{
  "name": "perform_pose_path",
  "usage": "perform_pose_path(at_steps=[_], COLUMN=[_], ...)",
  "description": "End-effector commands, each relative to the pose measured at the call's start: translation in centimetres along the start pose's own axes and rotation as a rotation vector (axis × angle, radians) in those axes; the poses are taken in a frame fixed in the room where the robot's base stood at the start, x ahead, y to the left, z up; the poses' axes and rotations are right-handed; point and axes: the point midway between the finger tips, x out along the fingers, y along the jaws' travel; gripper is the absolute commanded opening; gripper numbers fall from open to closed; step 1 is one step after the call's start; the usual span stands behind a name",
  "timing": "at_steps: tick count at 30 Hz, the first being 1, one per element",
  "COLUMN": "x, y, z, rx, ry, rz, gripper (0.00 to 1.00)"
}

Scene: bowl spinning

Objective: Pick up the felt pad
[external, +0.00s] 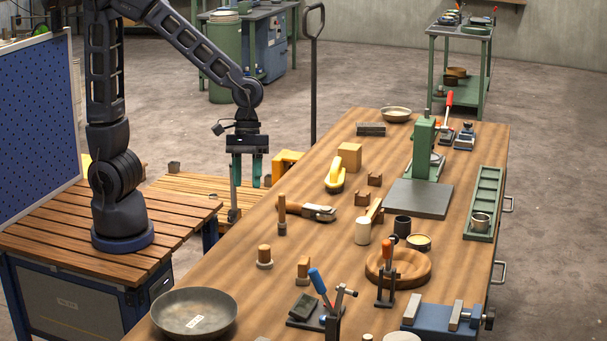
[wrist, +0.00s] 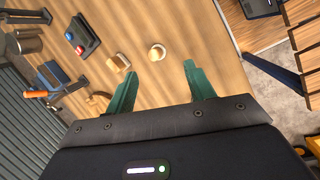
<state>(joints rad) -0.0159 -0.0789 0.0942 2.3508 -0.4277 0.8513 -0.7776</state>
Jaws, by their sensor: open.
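My gripper (external: 247,180) is open and empty, pointing down beyond the left edge of the wooden bench (external: 325,235). In the wrist view its two green fingers (wrist: 160,72) are spread with nothing between them. I cannot identify the felt pad for sure. A small dark grey piece (external: 304,307) lies on a dark tray beside a blue-handled tool near the bench's front, and it may be the pad. My gripper is well apart from it.
A large grey bowl (external: 195,312) sits at the front left corner. A wooden knob piece (external: 264,256), a hammer-like tool (external: 319,212), a wooden ring (external: 398,268) and a blue vise (external: 440,317) crowd the bench. A green press (external: 425,150) stands tall farther back.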

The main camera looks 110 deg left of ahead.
Motion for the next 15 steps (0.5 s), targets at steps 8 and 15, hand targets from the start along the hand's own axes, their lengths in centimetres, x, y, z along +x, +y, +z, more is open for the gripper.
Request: perform_pose_path(at_steps=[8,15], x=[5.3,7.8], y=[2.5,3.3], z=[-3.4,-4.9], rx=[-0.327,-0.478], ry=[-0.064,-0.084], rz=[-0.037,-0.053], gripper=[0.54,0.54])
